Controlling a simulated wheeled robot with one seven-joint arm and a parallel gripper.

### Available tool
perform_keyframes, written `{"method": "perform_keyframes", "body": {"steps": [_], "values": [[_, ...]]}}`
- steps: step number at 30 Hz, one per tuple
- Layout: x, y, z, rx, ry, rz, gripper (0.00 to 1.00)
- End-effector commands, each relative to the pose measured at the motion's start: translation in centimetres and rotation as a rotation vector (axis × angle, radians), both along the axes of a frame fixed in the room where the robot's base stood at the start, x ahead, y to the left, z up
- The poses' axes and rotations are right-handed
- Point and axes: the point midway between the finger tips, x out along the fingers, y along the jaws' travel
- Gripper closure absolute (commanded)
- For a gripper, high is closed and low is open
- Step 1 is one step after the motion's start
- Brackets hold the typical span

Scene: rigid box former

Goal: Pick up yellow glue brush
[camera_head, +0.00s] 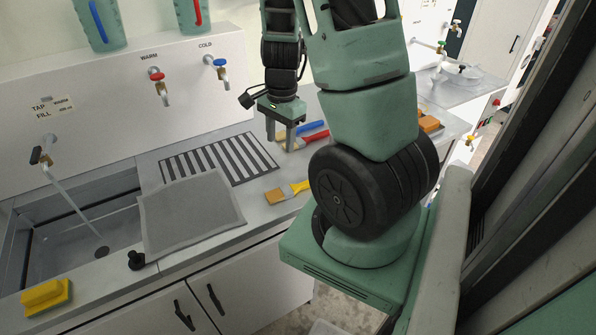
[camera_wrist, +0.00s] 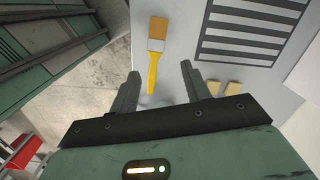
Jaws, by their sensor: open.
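The yellow glue brush (camera_head: 298,187) lies flat on the grey counter near its front edge, with tan bristles and a metal ferrule. In the wrist view the brush (camera_wrist: 152,72) has its bristles away from me and its yellow handle pointing towards my gripper (camera_wrist: 160,70). The handle end shows between the two fingers, nearer the left one. My gripper (camera_head: 280,138) is open and empty. In the head view it hangs above the counter, farther back than the brush and apart from it.
Brushes with a blue handle (camera_head: 312,126) and a red handle (camera_head: 317,136) lie behind my gripper. A striped black grate (camera_head: 218,158) and a grey mat (camera_head: 190,213) lie left of the yellow brush. A sink (camera_head: 75,235) and a yellow sponge (camera_head: 47,295) are farther left.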

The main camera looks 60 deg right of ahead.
Motion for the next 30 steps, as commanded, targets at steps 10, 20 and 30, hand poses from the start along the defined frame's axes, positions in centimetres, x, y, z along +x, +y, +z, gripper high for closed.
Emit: {"method": "perform_keyframes", "body": {"steps": [10, 20, 30], "values": [[-5.3, -7.0, -0.9, -0.048, 0.047, -0.386, 0.53], [-5.3, -6.8, -7.8, -0.045, 0.047, -0.383, 0.53], [-5.1, -6.8, -11.6, -0.048, 0.042, -0.377, 0.53]]}}
